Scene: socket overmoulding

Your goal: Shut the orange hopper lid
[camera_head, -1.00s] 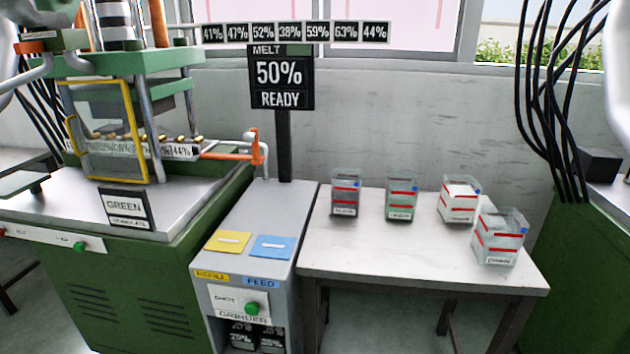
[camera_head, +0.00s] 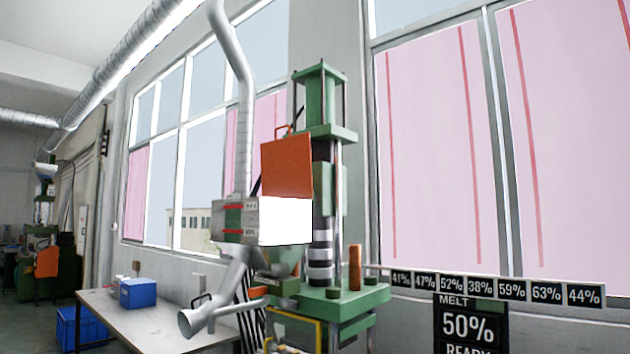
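The orange hopper lid (camera_head: 287,166) stands raised, roughly upright, with a small handle at its top edge. It is above the grey hopper (camera_head: 236,219) on the green machine, so the hopper is open. The hopper has red stripes on its left face and a bright white face to the right. Neither of my grippers is in view.
The green press column (camera_head: 322,75) stands right behind the lid. A silver duct (camera_head: 246,120) runs down behind the hopper and a wide grey pipe (camera_head: 215,305) hangs below. A MELT 50% sign (camera_head: 468,325) is lower right. A blue box (camera_head: 138,293) sits on a table at left.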

